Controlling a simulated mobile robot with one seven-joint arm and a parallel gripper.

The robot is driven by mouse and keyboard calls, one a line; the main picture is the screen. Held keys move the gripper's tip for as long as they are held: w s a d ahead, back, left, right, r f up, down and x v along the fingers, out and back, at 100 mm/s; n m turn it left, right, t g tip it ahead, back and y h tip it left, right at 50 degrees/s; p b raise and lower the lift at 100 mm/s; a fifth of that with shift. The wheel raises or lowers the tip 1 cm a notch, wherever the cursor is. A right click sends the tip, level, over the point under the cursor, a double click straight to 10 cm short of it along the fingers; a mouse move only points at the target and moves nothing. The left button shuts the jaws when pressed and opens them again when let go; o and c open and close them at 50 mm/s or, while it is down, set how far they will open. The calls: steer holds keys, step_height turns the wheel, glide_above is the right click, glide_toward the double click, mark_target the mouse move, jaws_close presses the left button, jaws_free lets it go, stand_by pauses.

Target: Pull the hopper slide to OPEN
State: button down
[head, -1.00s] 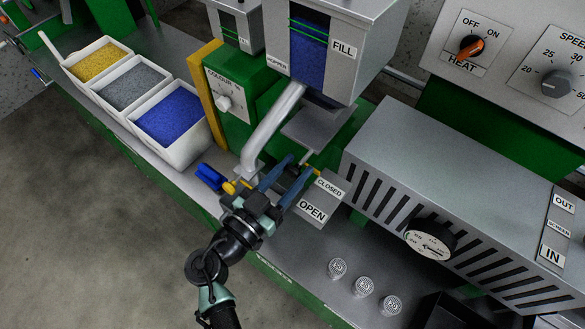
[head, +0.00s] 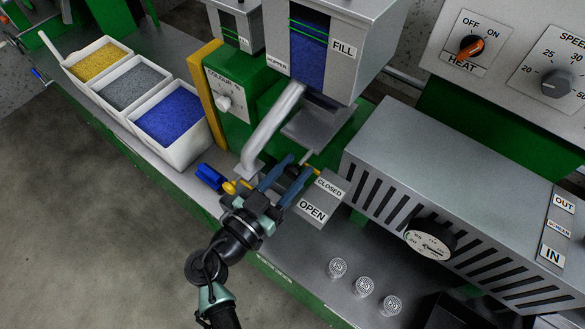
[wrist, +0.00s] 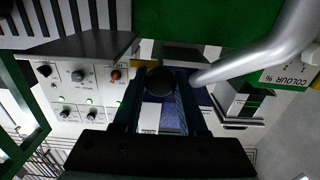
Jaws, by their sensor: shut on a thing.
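The hopper (head: 323,60), marked FILL and showing blue granules in its window, stands at the top centre. A plate marked CLOSED and OPEN (head: 316,203) lies below it, just right of my gripper (head: 300,167). In the wrist view, my gripper (wrist: 160,100) is shut on a round black knob (wrist: 160,82), the slide's handle, between its two blue fingers. The head view shows a short thin rod (head: 309,157) just beyond the fingertips. The fingers hide most of the knob there. I cannot tell exactly which mark the slide lines up with.
A grey bent pipe (head: 270,130) runs down close to the left of my gripper. A blue-handled valve (head: 210,177) sits left of it. A slotted grey housing (head: 440,190) with a dial stands to the right. Bins of granules (head: 172,115) are at the left.

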steer(key=shift+s+a+f+b, duration=0.1)
steer(key=shift+s+a+b, duration=0.1)
steer(key=shift+s+b, duration=0.1)
steer(key=b+v, duration=0.3)
steer(key=v, duration=0.2)
steer(key=shift+s+a, duration=0.25)
steer(key=shift+s, duration=0.05)
steer(key=c, duration=0.8)
jaws_free()
steer(key=o, duration=0.3)
steer(key=shift+s, duration=0.15)
